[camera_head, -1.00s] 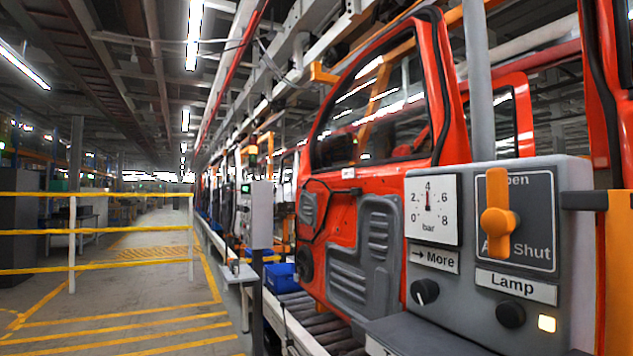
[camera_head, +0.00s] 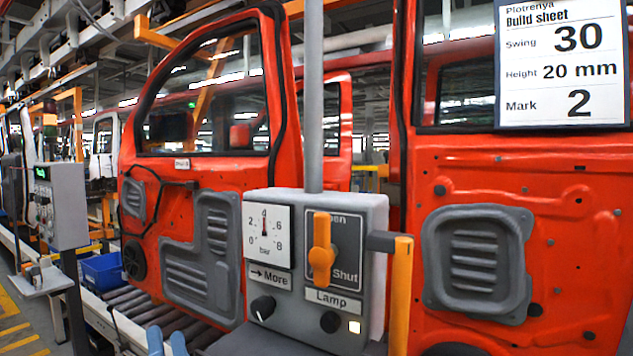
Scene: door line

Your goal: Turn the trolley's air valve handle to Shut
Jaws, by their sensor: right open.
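The orange air valve handle (camera_head: 321,248) stands upright on a dark plate (camera_head: 348,254) on the grey trolley box (camera_head: 376,215). Its upper end points to the partly covered word Open. The word Shut shows to the right of its lower end. My right gripper (camera_head: 167,343) shows only as two blue-grey fingertips at the bottom edge, apart and with nothing seen between them. It is low and left of the handle, not touching it. My left gripper is not in view.
The box also bears a bar gauge (camera_head: 266,236) with its needle near 4, a More knob (camera_head: 262,308), a Lamp knob (camera_head: 330,322) and a lit lamp (camera_head: 354,327). An orange grip (camera_head: 401,290) juts out at right. Red doors (camera_head: 560,230) stand behind.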

